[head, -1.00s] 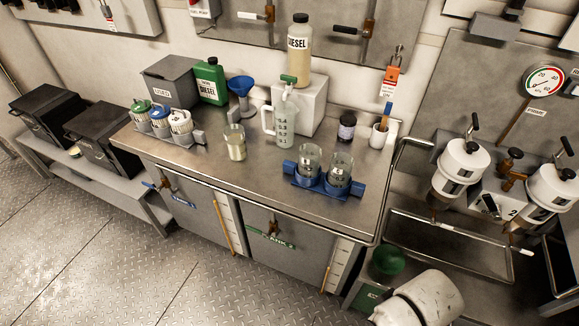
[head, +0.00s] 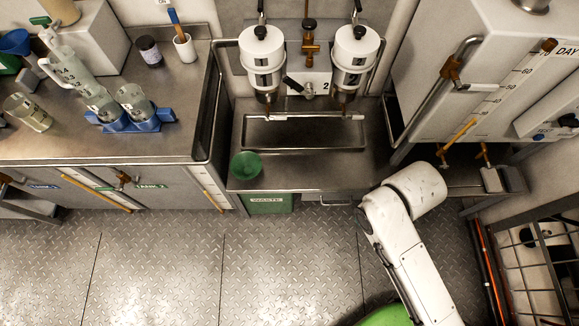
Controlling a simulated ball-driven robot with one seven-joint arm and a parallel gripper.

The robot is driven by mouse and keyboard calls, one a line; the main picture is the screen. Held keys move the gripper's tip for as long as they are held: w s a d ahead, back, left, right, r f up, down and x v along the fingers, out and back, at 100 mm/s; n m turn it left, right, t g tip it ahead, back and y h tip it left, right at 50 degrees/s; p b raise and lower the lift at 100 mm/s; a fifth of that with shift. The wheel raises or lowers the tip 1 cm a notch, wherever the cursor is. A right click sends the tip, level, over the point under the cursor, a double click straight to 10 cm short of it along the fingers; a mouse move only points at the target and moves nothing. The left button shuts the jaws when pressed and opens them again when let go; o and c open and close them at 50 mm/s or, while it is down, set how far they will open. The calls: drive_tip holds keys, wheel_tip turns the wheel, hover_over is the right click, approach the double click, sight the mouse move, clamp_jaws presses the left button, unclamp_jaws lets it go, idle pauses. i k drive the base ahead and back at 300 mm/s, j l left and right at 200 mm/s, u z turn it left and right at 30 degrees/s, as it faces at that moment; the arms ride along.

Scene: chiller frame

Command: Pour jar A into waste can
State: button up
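Two clear glass jars stand side by side in a blue holder (head: 163,121) on the left bench: a left jar (head: 98,100) and a right jar (head: 134,100). A third glass (head: 28,112) with pale yellowish contents stands further left on the bench. I cannot read which one is jar A. The green waste can (head: 266,204), labelled WASTE, is low at the middle, under the counter edge. A green round piece (head: 246,165) sits above its left side. I cannot tell whether the can is open. My gripper is not in view; only my white arm shows at lower right.
Two white filter housings (head: 262,55) (head: 354,55) hang above a metal drip tray (head: 303,131). A tank (head: 470,70) with a gauge rises at right. The plated floor (head: 170,260) in front is clear.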

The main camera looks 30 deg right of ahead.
sight(30, 113)
drive_tip(key=j+z, duration=0.25)
drive_tip(key=j, duration=0.4)
drive_tip(key=j+z, duration=0.25)
drive_tip(key=j, duration=0.4)
